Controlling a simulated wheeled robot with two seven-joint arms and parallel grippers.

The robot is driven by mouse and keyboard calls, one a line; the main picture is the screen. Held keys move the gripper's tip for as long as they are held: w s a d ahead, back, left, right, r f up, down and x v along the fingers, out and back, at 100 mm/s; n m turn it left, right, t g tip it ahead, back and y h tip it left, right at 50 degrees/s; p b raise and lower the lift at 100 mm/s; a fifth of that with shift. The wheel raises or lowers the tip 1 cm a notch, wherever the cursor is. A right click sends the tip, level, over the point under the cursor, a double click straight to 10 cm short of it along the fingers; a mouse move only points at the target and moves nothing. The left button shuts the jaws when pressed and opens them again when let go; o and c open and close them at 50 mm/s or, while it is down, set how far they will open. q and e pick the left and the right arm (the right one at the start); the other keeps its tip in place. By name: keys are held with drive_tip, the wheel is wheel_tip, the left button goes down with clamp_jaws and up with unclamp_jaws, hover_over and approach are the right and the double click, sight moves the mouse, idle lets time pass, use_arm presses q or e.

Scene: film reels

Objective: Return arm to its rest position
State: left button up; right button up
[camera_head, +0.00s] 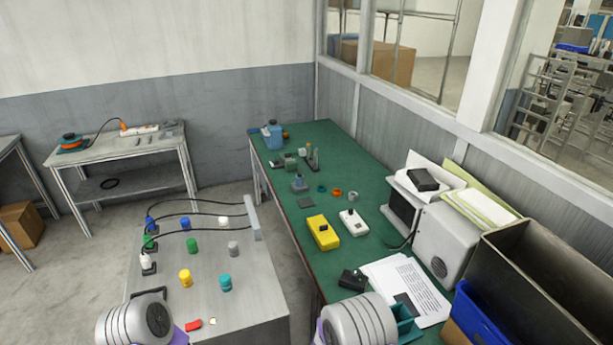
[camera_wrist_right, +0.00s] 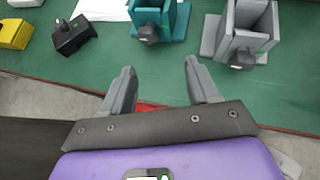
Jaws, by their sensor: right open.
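My right gripper (camera_wrist_right: 160,80) shows in the right wrist view with its two grey fingers apart and nothing between them. It is over the front edge of the green table (camera_wrist_right: 95,70). A teal holder (camera_wrist_right: 180,30) with a dark knobbed piece stands just beyond the fingers, and a grey holder (camera_wrist_right: 262,25) stands to its right. Neither touches the fingers. In the head view my right arm shows at the bottom centre, and its gripper cannot be seen there. My left arm shows at the bottom left, and its gripper is out of view.
A black box (camera_head: 352,280), yellow box (camera_head: 323,232) and white box (camera_head: 353,223) lie on the green table. Papers (camera_head: 415,285) and a metal bin (camera_head: 545,280) are at right. The grey table (camera_head: 205,262) at left holds several coloured cylinders and plugged cables.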

drive_tip(key=s+f+m+g, duration=0.1)
drive_tip(key=s, duration=0.1)
drive_tip(key=s+d+f+m+g, duration=0.1)
drive_tip(key=s, duration=0.1)
drive_tip(key=s+f+g, duration=0.1)
drive_tip(key=s, duration=0.2)
drive_tip(key=shift+d+f+m+g+y, duration=0.35)
drive_tip(key=shift+f+m+g+y, duration=0.05)
drive_tip(key=s+f+m+g+y, duration=0.3)
drive_tip(key=s+f+m+g, duration=0.15)
drive_tip(key=s, duration=0.55)
drive_tip(key=s+a+m+y, duration=0.7)
drive_tip(key=a+m+y, duration=0.25)
drive_tip(key=m, duration=0.75)
use_arm(q)
wheel_tip(320, 180, down, 10)
drive_tip(key=b, duration=1)
drive_tip(key=shift+s, duration=0.35)
use_arm(e)
wheel_tip(320, 180, down, 10)
drive_tip(key=w+m+t, duration=0.1)
drive_tip(key=m+t, duration=0.1)
drive_tip(key=m, duration=0.2)
drive_tip(key=shift+d, duration=0.45)
use_arm(q)
drive_tip(key=shift+r, duration=0.15)
use_arm(e)
drive_tip(key=shift+w+h, duration=0.1)
drive_tip(key=shift+h, duration=0.15)
